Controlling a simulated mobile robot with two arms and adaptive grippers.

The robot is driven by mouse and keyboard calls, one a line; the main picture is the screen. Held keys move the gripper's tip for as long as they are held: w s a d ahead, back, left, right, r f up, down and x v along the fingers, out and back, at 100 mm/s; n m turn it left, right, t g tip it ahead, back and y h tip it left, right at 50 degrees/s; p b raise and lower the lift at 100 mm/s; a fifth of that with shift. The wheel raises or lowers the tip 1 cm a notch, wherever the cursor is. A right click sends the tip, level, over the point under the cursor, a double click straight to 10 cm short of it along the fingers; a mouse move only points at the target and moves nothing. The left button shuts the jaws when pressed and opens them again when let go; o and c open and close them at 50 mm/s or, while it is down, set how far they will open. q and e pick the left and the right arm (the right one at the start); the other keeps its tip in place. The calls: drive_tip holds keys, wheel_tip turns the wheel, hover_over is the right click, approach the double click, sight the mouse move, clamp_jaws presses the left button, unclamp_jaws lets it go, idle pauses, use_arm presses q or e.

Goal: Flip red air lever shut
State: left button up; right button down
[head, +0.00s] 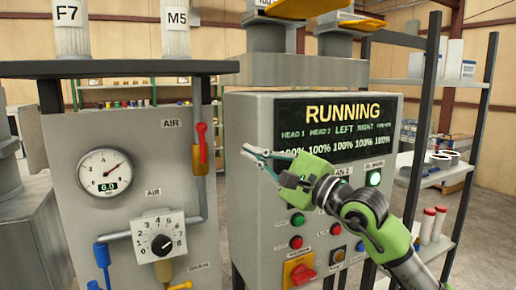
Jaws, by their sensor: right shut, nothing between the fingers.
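The red air lever (202,140) stands upright on a brass valve (200,161) at the right side of the left grey panel. An AIR label is printed beside it. My right gripper (247,150) comes in from the right and points left, in front of the control cabinet. Its fingers are shut and empty. In the picture its tips are a short way right of the lever, apart from it. My left gripper is not in view.
The pressure gauge (105,173) reads 6.0, above a white dial (158,236) on the left panel. The control cabinet's screen (337,129) reads RUNNING. A shelf rack (440,165) stands at right.

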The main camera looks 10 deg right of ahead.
sight(202, 144)
drive_tip(key=w+a+r+p, duration=0.3)
drive_tip(key=w+a+p, duration=0.1)
drive_tip(key=a, duration=0.3)
drive_tip(key=shift+a+p, duration=0.2)
drive_tip(key=shift+p, duration=0.25)
drive_tip(key=shift+w, duration=0.15)
drive_tip(key=shift+a+r+n+g+b, duration=0.1)
drive_tip(key=shift+a+n+g+b, duration=0.1)
drive_tip(key=shift+n+g+b, duration=0.15)
